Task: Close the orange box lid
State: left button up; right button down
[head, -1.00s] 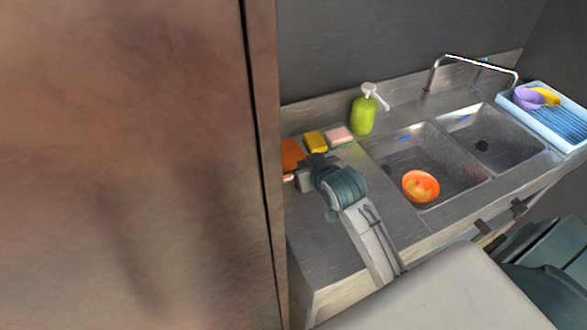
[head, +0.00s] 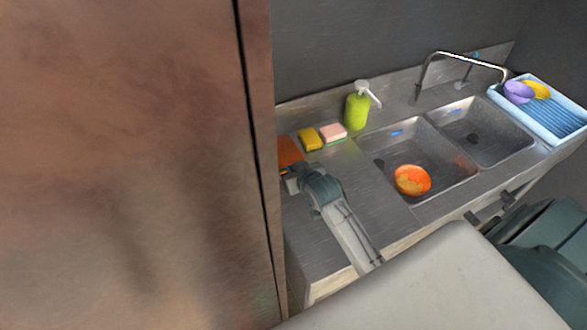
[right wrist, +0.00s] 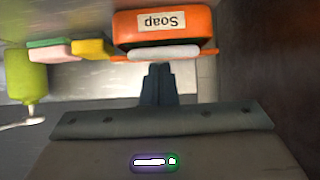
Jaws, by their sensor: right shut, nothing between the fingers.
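The orange box (head: 288,151) is at the left end of the counter in the head view, partly cut off by the brown panel. In the right wrist view, which is upside down, the box (right wrist: 190,22) carries a "Soap" label. A white bar (right wrist: 163,52) shows at the box's edge, with thin orange strips beside it. The lid's angle is hard to tell. My right gripper (right wrist: 159,70) is shut and empty, its fingertips close to the white bar; contact is unclear. It also shows just in front of the box in the head view (head: 289,178). My left gripper is out of view.
A yellow sponge (head: 310,138), a pink sponge (head: 333,132) and a green soap bottle (head: 357,110) stand right of the box. The sink holds an orange bowl (head: 412,180). A blue rack (head: 550,115) is far right. A large brown panel (head: 120,170) blocks the left.

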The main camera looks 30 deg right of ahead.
jog(key=f+t+b, duration=0.1)
jog(key=b, duration=0.1)
jog(key=f+t+b, duration=0.1)
jog(key=b, duration=0.2)
jog(key=shift+s+f+b, duration=0.2)
jog(key=shift+f+b, duration=0.1)
jog(key=shift+s+t+b, duration=0.1)
jog(key=shift+t+b, duration=0.2)
jog(key=shift+b, duration=0.2)
jog(key=shift+r, duration=0.15)
jog(key=shift+r, duration=0.1)
jog(key=shift+r+p, duration=0.25)
jog(key=shift+p, duration=0.15)
jog(key=s+r, duration=0.7)
jog(key=s, duration=0.1)
jog(key=shift+a+r+b, duration=0.25)
jog(key=shift+r+b, duration=0.05)
jog(key=shift+r, duration=0.1)
